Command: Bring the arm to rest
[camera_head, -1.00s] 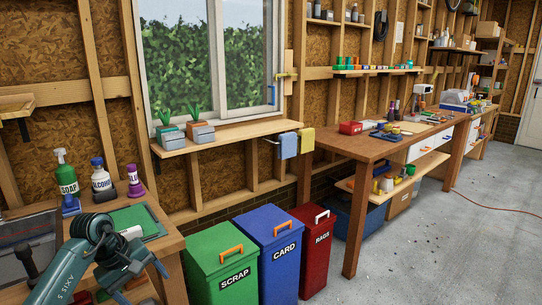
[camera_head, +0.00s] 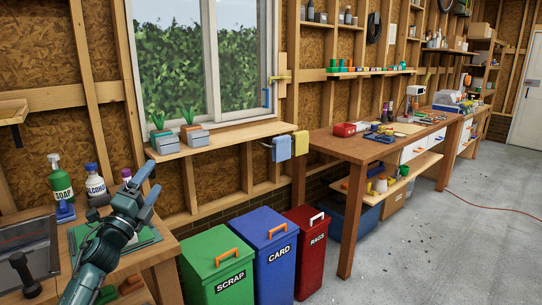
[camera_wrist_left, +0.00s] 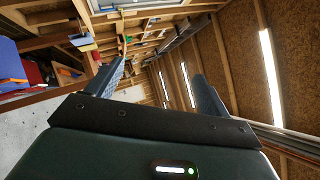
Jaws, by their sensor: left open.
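My left gripper (camera_head: 146,182) is raised over the small wooden bench at the lower left of the head view. Its fingers point up and to the right, and they are apart with nothing between them. In the left wrist view the two blue-grey fingers (camera_wrist_left: 155,85) stand wide apart with only the room's ceiling and walls behind them. The gripper hides part of the purple-capped bottle (camera_head: 127,176) and the green mat (camera_head: 85,235). My right gripper does not show in either view.
A green soap bottle (camera_head: 60,182) and an alcohol bottle (camera_head: 95,180) stand on the bench (camera_head: 155,255). Scrap (camera_head: 215,262), card (camera_head: 268,245) and rags (camera_head: 312,240) bins stand to its right. A long workbench (camera_head: 350,148) runs further back.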

